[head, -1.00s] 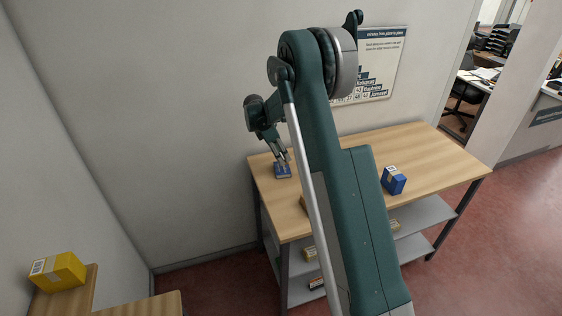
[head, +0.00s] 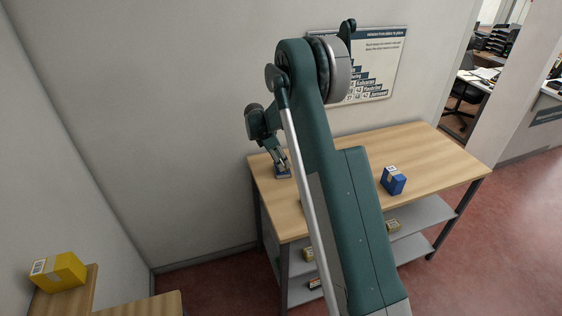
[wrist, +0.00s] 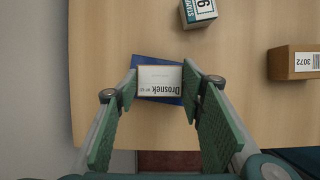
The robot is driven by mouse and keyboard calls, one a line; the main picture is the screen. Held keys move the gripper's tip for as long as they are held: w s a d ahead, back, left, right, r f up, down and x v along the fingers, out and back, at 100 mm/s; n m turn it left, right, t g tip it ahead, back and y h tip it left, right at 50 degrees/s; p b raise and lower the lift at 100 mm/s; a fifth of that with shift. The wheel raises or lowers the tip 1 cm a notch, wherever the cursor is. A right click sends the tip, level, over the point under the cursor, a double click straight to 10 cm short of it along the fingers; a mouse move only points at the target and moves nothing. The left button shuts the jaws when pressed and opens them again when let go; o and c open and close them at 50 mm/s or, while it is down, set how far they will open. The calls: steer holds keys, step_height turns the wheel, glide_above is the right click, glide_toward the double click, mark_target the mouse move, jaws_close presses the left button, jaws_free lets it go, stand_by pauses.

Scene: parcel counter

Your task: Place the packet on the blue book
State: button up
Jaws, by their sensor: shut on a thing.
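The packet (wrist: 160,79), white with the printed word "Drosnek", sits between my fingertips in the wrist view. My gripper (wrist: 158,84) is shut on it. The blue book (wrist: 147,60) shows directly beneath the packet, its edges sticking out around it at a slight angle. I cannot tell whether the packet touches the book. In the head view, my gripper (head: 281,166) is low over the left end of the wooden table, and the blue book (head: 283,176) shows just under it. The packet is hard to make out there.
The wooden table (head: 420,150) has free room in its middle and right. A blue box (head: 393,180) stands right of my arm. The wrist view shows a brown box labelled 3072 (wrist: 292,62) and a labelled cube (wrist: 198,12). A wall rises behind the table.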

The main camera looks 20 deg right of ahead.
steer(key=shift+f, duration=0.2)
steer(key=o, duration=0.9)
steer(key=shift+r, duration=0.2)
steer(key=v, duration=1.2)
steer(key=shift+a, duration=0.1)
